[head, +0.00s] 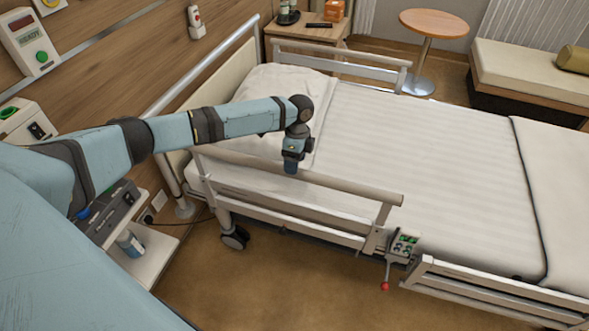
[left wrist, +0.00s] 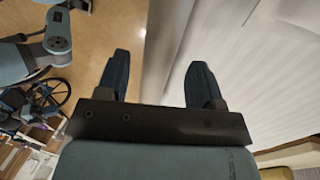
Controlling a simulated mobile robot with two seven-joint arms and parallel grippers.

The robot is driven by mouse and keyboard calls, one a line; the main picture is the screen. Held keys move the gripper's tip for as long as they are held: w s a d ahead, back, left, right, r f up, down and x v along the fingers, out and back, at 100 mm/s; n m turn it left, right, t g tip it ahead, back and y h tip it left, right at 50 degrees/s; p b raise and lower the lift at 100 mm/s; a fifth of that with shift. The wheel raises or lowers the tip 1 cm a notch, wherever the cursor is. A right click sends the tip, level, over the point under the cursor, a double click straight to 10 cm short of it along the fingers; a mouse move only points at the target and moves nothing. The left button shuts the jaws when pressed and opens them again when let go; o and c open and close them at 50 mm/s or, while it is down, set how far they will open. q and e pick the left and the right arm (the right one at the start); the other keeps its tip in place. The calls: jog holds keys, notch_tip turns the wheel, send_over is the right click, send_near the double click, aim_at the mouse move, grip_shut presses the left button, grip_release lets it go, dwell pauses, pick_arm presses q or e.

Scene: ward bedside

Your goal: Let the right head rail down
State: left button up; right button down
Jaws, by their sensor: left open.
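The near head rail (head: 300,178) of the bed, on the right side of someone lying there, stands raised. Its pale top bar runs from the head end to an upright near the control box. A lever with a red knob (head: 385,286) hangs below the bed frame near the rail's foot end. My left gripper (head: 291,168) points down over the top bar, open and empty. In the left wrist view the rail (left wrist: 166,50) shows between the spread fingers of my left gripper (left wrist: 158,78); contact cannot be told. Part of my right arm shows there; its fingers are not clear.
A control box (head: 403,245) sits beside the lever, next to the near foot rail (head: 495,290). The far head rail (head: 340,62) is raised. A bedside cart (head: 150,255) stands at left. A wheelchair (left wrist: 45,92) shows in the left wrist view. Floor beside the bed is clear.

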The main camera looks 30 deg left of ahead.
pick_arm(q)
jog(key=shift+s+d+f, duration=0.1)
jog(key=shift+s+f, duration=0.05)
jog(key=shift+f, duration=0.75)
jog(key=shift+s+f, duration=0.15)
jog(key=shift+f, duration=0.7)
